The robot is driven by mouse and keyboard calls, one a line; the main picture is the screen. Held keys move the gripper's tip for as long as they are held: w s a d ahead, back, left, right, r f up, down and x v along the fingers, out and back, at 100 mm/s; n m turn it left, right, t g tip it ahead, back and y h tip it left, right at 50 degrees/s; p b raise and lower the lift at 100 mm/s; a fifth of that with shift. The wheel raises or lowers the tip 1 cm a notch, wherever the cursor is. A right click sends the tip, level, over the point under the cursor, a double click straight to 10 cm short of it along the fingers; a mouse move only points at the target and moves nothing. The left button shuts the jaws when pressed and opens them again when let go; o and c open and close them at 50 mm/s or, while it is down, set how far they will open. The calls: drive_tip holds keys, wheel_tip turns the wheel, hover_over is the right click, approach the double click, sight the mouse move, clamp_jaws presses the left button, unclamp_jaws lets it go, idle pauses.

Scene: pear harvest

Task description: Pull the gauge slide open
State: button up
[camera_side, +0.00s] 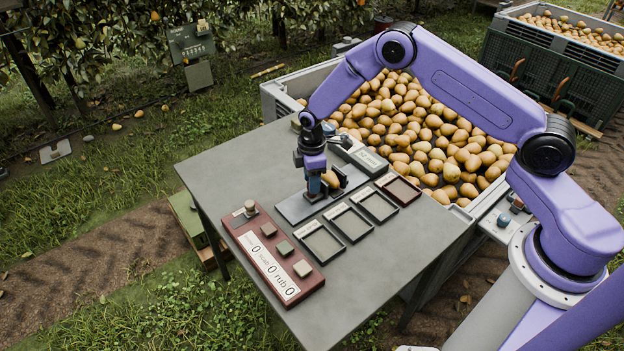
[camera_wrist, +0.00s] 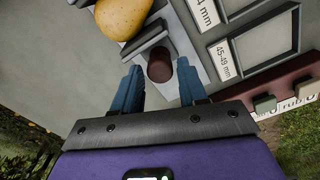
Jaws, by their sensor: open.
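The gauge has a grey base plate (camera_side: 291,209) on the table, with a pear (camera_side: 331,179) at its dark jaws. In the wrist view the pear (camera_wrist: 122,16) rests against a dark grey jaw bar (camera_wrist: 146,40). A dark reddish-brown round knob (camera_wrist: 160,68) stands just beside that bar, seemingly part of the slide. My gripper (camera_side: 314,196) is low over the gauge, pointing down. In the wrist view its blue fingers are open, one on each side of the knob, with visible gaps; whether either touches it I cannot tell. My gripper hides the knob in the side view.
Several shallow labelled trays (camera_side: 352,223) and a red-rimmed tray (camera_side: 398,189) lie right of the gauge. A red counter box (camera_side: 271,257) with buttons stands in front. A grey box (camera_side: 359,156) is behind. A pear crate (camera_side: 283,101) adjoins the table. The table's left side is clear.

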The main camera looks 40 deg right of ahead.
sight(302, 204)
drive_tip(key=shift+f, duration=0.15)
clamp_jaws()
drive_tip(key=shift+a, duration=1.8)
unclamp_jaws()
wheel_tip(302, 204, up, 18)
drive_tip(key=shift+f, duration=0.25)
